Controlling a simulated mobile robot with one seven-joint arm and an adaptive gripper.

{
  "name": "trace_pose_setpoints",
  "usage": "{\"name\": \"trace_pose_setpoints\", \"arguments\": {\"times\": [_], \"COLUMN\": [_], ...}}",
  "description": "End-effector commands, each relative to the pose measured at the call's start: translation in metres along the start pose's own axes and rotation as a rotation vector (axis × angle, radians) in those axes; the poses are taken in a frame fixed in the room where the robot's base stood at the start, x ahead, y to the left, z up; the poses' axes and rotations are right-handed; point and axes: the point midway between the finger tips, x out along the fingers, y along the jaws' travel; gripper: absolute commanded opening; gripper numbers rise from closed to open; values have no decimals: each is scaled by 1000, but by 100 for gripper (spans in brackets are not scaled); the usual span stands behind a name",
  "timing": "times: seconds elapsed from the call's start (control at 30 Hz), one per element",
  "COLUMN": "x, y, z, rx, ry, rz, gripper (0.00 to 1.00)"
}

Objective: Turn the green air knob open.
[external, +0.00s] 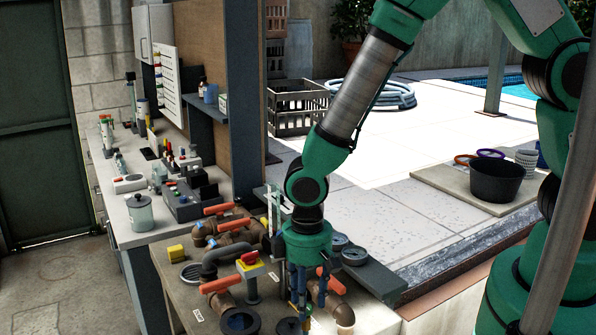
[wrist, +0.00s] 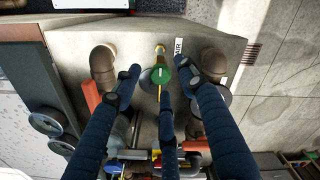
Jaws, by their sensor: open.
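The green air knob (wrist: 159,73) is a round disc on a brass fitting (wrist: 160,49) beside an "AIR" label (wrist: 178,47) in the wrist view. My gripper (wrist: 160,84) is open, with dark blue fingers on the left, right and lower sides of the knob. The fingers look apart from the knob, though the lower one is close, and contact cannot be told. In the external view my gripper (external: 307,287) points down over the front right of the pipe bench (external: 185,305).
Brown pipes with orange lever handles (external: 218,285) crowd the bench. A yellow box with a red knob (external: 250,262) stands left of my gripper. Two gauges (external: 354,254) sit close to its right. A brown elbow pipe (wrist: 103,66) stands left of the knob.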

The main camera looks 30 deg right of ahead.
Motion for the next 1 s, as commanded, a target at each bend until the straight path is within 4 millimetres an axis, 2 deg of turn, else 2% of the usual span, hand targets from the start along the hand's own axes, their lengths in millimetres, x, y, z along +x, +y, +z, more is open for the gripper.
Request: {"name": "trace_pose_setpoints", "arguments": {"times": [0.43, 0.47, 0.63, 0.67, 1.0], "x": [5, 5, 5, 5, 5], "y": [0, 0, 0, 0, 0], "z": [0, 0, 0, 0, 0], "rx": [0, 0, 0, 0, -20], "ry": [1, 1, 1, 1, 1], "rz": [0, 0, 0, 0, 0], "gripper": [42, 38, 4, 0, 0]}}
